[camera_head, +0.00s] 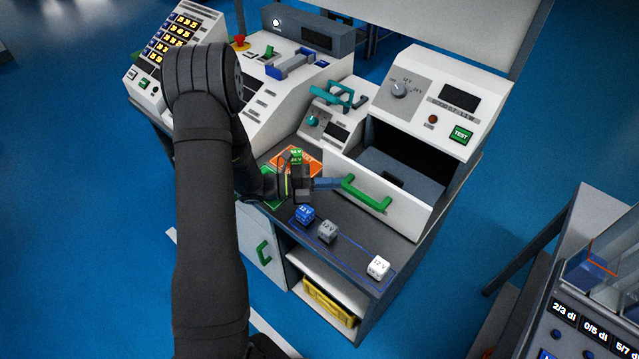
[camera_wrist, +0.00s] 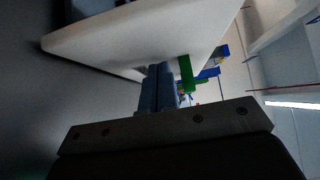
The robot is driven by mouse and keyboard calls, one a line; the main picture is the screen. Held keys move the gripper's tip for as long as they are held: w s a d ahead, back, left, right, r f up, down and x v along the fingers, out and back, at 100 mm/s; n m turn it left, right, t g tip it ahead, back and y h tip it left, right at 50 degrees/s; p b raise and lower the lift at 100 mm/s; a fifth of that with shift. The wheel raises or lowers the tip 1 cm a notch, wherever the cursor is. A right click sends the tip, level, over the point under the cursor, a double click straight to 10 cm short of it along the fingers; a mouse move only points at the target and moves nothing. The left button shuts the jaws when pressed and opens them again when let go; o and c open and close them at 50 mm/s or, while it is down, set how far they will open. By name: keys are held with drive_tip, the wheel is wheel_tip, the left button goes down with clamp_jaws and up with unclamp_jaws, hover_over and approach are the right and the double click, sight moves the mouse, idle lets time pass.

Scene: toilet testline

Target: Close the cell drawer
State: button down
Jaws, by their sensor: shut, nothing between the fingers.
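The cell drawer (camera_head: 403,208) has a white front and a green handle (camera_head: 366,193). It is pulled out of the test unit (camera_head: 440,95) at the right of the bench, with its dark inside showing. My gripper (camera_head: 338,183) is shut and empty, with its blue fingertips at the left end of the green handle, close to the drawer front. In the wrist view, the shut fingers (camera_wrist: 158,85) point at the white drawer front (camera_wrist: 130,35), with the green handle (camera_wrist: 187,74) just to their right. I cannot tell whether the fingers touch the front.
Blue, grey and white cubes (camera_head: 327,231) stand along the bench's front edge, below the drawer. A green cube (camera_head: 296,156) sits on an orange pad (camera_head: 316,163) behind my gripper. A yellow case (camera_head: 330,302) lies on the lower shelf. A small unit with a teal handle (camera_head: 332,95) stands left of the drawer.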

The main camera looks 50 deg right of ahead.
drive_tip(key=shift+s+d, duration=0.15)
drive_tip(key=shift+d, duration=0.05)
drive_tip(key=d, duration=0.9)
drive_tip(key=shift+d, duration=0.2)
